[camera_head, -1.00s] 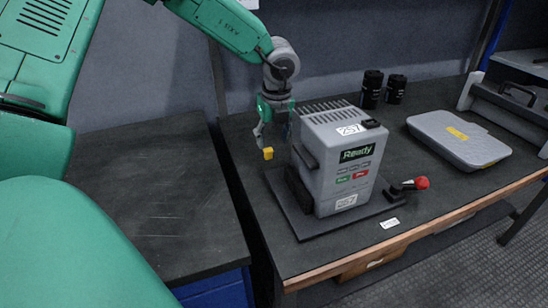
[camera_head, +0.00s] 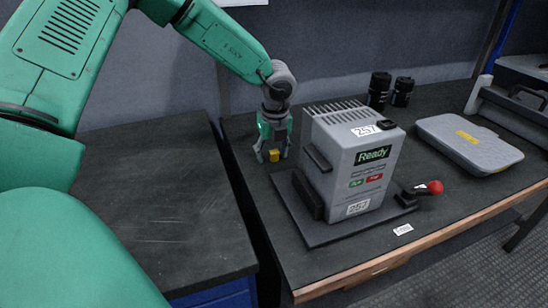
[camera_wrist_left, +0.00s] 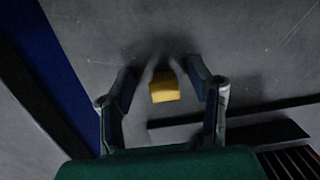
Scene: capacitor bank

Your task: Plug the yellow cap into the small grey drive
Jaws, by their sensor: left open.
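The yellow cap (camera_head: 274,155) is a small block at the dark table's far left, left of the grey drive. My left gripper (camera_head: 269,156) is above the table with its fingers spread around the cap. In the left wrist view the cap (camera_wrist_left: 164,87) sits between the two open fingers (camera_wrist_left: 160,78), with a gap on both sides. The grey drive (camera_head: 340,160) is a box with a green "Ready" display and the number 257, upright on a dark base plate. No socket for the cap can be made out. My right gripper is not seen.
A red-knobbed lever (camera_head: 433,188) sticks out right of the drive. Two black cylinders (camera_head: 391,90) stand behind it. A grey case (camera_head: 468,143) lies to the right. A gap separates this table from the left bench (camera_head: 160,210).

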